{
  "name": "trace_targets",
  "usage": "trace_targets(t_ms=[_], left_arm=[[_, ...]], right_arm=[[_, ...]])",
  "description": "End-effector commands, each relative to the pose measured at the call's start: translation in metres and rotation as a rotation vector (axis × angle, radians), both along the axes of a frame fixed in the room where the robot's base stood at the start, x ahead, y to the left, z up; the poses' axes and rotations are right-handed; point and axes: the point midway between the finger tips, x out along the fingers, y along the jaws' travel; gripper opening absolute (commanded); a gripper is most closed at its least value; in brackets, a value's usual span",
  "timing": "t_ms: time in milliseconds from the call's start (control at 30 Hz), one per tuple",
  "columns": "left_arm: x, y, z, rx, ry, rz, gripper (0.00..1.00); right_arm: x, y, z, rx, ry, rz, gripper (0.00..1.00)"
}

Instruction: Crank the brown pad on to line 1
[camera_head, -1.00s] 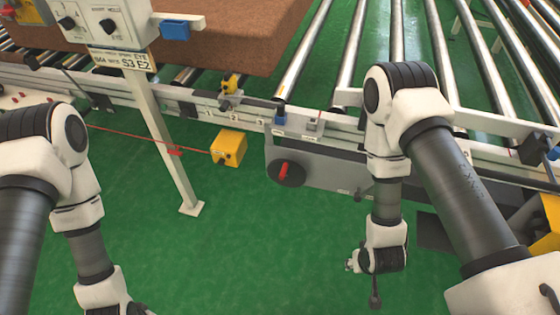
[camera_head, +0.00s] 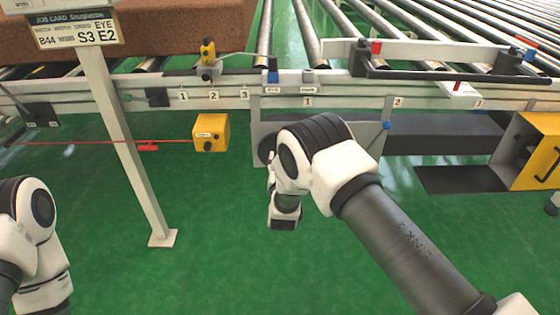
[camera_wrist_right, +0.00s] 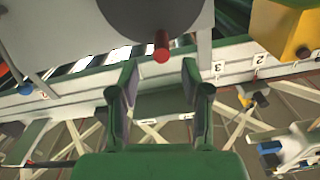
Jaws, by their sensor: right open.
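The brown pad (camera_head: 180,30) lies on the rollers at the upper left in the head view. A dark crank disc (camera_head: 265,150) on the grey panel (camera_head: 370,135) is mostly hidden behind my right arm. In the right wrist view, the disc (camera_wrist_right: 140,12) and its red handle (camera_wrist_right: 161,46) are at the top. My right gripper (camera_wrist_right: 160,82) is open and empty, its fingers pointing up below the red handle, apart from it in the picture. Number 1 labels are on the rail at left (camera_head: 183,96) and right (camera_head: 307,102). My left gripper is out of view.
A white post (camera_head: 125,150) with a job card (camera_head: 75,32) stands at left. A red cord (camera_head: 100,142) runs to a yellow box (camera_head: 210,132). A larger yellow housing (camera_head: 530,150) is at right. The green floor (camera_head: 200,270) in front is clear.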

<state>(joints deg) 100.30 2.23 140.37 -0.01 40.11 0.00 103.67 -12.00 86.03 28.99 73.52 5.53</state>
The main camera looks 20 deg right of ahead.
Motion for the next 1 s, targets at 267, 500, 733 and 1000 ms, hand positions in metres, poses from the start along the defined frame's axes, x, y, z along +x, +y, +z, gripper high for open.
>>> trace_targets(t_ms=[267, 500, 733, 1000], left_arm=[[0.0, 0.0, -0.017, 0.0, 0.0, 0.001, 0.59], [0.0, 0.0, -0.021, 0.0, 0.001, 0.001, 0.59], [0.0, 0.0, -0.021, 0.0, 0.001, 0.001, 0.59], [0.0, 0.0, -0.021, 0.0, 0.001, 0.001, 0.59]], right_arm=[[0.049, -0.015, -0.001, 0.001, -0.002, -0.002, 0.47], [0.068, -0.02, 0.001, -0.002, 0.001, 0.0, 0.47], [0.067, -0.02, 0.001, -0.001, 0.002, 0.0, 0.23], [0.067, -0.02, 0.001, 0.0, 0.002, 0.0, 0.0]])
